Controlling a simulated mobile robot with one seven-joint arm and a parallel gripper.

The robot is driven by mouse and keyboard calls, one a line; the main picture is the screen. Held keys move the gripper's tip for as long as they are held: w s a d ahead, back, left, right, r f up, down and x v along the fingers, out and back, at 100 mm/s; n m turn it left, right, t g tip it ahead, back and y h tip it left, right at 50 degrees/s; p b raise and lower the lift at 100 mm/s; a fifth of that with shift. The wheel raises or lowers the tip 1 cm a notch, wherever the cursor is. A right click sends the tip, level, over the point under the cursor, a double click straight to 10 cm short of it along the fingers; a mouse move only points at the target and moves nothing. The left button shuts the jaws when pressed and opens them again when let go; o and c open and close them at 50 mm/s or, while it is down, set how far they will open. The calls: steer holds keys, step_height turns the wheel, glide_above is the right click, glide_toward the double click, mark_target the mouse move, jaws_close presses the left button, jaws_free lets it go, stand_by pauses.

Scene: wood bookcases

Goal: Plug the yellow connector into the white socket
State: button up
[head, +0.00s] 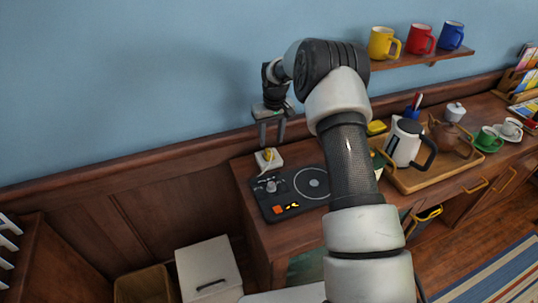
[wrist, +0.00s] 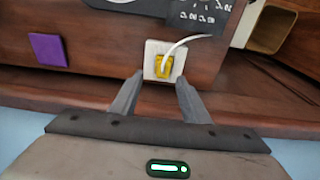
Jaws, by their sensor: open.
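The white socket (head: 276,164) is a small block at the back left of the wooden cabinet top. In the wrist view it is a white square (wrist: 151,48). The yellow connector (head: 266,155) is at the socket, with a pale cable. In the wrist view the connector (wrist: 162,66) overlaps the white face; how deep it sits I cannot tell. My gripper (head: 271,142) is open and empty, pointing down just above the connector. In the wrist view its fingertips (wrist: 160,79) are apart, one on each side of the connector's near end, with no visible contact.
A black panel with a round dial (head: 290,190) lies just in front of the socket. The wall (head: 150,80) is close behind. A purple square (wrist: 48,50) shows in the wrist view. A tray with a kettle (head: 405,143) stands to the right, below a mug shelf (head: 425,58).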

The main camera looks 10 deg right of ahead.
mark_target(269, 150)
steer(key=shift+w+a+f+p, duration=0.1)
steer(key=shift+a+f+p, duration=0.1)
steer(key=shift+f, duration=1.1)
steer(key=shift+w+a+f+p, duration=0.1)
steer(key=shift+a+f+p, duration=0.1)
steer(key=shift+f, duration=1.05)
steer(key=c, duration=1)
step_height(269, 150, up, 10)
steer(key=shift+b, duration=0.4)
jaws_close()
step_height(269, 150, down, 3)
steer(key=b, duration=0.3)
steer(key=shift+f, duration=0.1)
